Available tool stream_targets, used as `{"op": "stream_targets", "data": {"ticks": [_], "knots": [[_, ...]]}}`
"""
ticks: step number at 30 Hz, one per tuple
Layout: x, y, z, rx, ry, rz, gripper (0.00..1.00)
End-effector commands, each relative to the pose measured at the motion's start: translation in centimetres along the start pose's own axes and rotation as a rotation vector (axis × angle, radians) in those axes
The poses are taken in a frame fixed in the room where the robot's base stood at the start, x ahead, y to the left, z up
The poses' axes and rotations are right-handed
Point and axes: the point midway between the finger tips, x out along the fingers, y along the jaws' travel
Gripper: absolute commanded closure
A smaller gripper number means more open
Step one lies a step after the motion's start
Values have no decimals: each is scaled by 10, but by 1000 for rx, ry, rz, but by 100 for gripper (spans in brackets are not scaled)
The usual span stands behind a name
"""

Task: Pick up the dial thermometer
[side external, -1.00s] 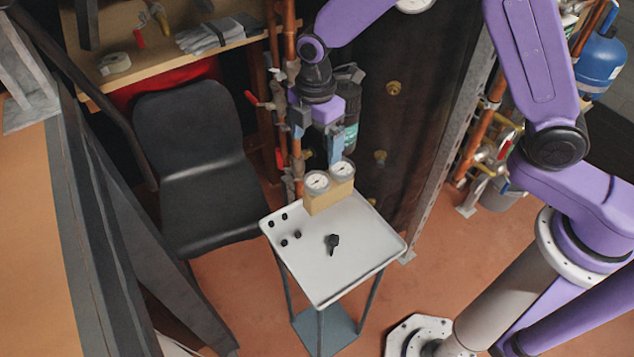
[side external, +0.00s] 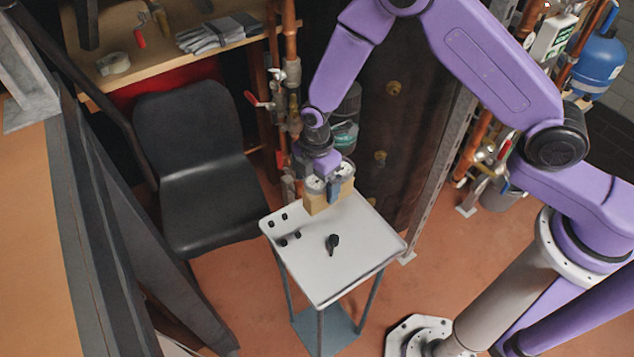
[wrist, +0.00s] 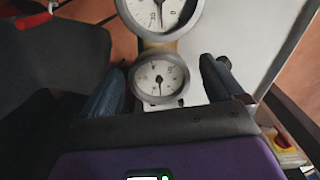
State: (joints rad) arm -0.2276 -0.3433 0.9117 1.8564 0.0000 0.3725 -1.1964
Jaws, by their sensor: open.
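Two round white-faced dials with metal rims, the left dial (side external: 313,184) and the right dial (side external: 346,170), stand at a tan block (side external: 320,206) on a small white table. I cannot tell from their faces which is the dial thermometer. My gripper (side external: 322,190) is open and low over the block, partly hiding the dials. In the wrist view, the smaller-looking dial (wrist: 158,80) lies between my two spread fingers, with a gap on the right side; the left finger is very close to its rim. The larger-looking dial (wrist: 160,12) is beyond the fingers, cut off by the top edge.
The white table (side external: 345,275) carries a black knob-like piece (side external: 333,243) and several small black pieces at its left corner. A black chair (side external: 200,170) stands to the left. Copper pipes with valves (side external: 290,110) rise close behind. The table's front is clear.

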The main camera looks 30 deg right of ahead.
Motion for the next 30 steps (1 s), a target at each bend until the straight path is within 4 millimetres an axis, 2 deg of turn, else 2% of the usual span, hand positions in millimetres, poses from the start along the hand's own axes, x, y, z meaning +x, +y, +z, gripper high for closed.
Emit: {"op": "stream_targets", "data": {"ticks": [3, 7, 17, 19, 23, 30], "knots": [[18, 0, 2, 0, -1, -4, 6], [32, 0, 1, -1, -1, -3, 6], [37, 0, 1, 0, 0, -1, 6], [37, 0, 1, 0, 0, -1, 22], [37, 0, 1, 0, 0, -1, 64], [36, 0, 1, 0, 0, -1, 66]]}}
